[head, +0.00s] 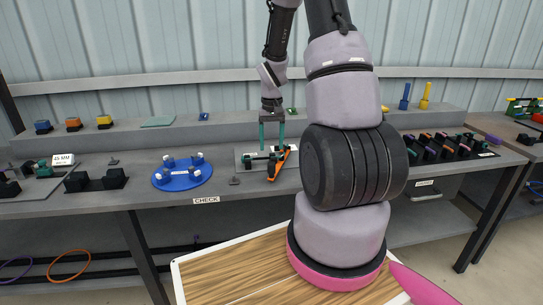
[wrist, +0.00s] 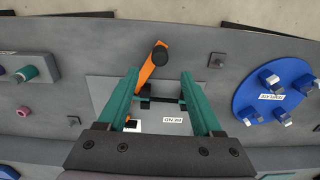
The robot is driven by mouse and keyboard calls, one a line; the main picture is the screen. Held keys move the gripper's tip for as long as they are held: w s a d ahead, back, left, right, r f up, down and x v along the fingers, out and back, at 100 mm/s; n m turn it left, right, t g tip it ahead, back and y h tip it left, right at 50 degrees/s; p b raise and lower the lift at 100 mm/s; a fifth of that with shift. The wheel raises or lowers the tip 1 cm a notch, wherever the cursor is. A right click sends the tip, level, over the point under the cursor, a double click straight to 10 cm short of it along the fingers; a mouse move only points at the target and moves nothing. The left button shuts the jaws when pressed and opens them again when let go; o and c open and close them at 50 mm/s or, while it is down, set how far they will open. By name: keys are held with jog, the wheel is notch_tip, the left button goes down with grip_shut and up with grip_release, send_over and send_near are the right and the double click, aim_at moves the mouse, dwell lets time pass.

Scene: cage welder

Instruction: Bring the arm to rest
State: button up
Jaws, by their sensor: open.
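My gripper (head: 272,132) points down over the grey bench, with my arm reaching in from the top of the head view. In the wrist view its two green fingers (wrist: 160,82) stand wide apart with nothing held between them. Below them is a light grey plate (wrist: 100,88) with a small label and dark fittings. An orange tool (wrist: 148,72) with a black round end lies partly on that plate, beside the left finger in the wrist view; it also shows in the head view (head: 279,164). Whether the fingers touch the plate cannot be told.
A blue round plate (head: 183,179) with several pegs lies left of my gripper. Black blocks (head: 95,181) stand further left. A raised shelf (head: 225,127) runs behind. Dark racks (head: 450,148) of coloured parts fill the right. A wood-topped board (head: 235,268) is in front.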

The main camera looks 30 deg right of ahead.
jog(key=shift+r, duration=0.8)
jog(key=s+a+r+t, duration=0.2)
jog(key=s+a+r, duration=0.1)
jog(key=r, duration=0.7)
jog(key=s+a+r+t, duration=0.1)
jog(key=s+a+r, duration=0.25)
jog(key=r, duration=0.55)
jog(key=s+a+r+t+y, duration=0.2)
jog(key=s+a+r+t, duration=0.2)
jog(key=s+r, duration=0.6)
jog(key=s+a, duration=0.2)
jog(key=s, duration=0.2)
jog(key=shift+a+r+m, duration=0.15)
jog(key=shift+r+m, duration=0.15)
jog(key=shift+m, duration=0.1)
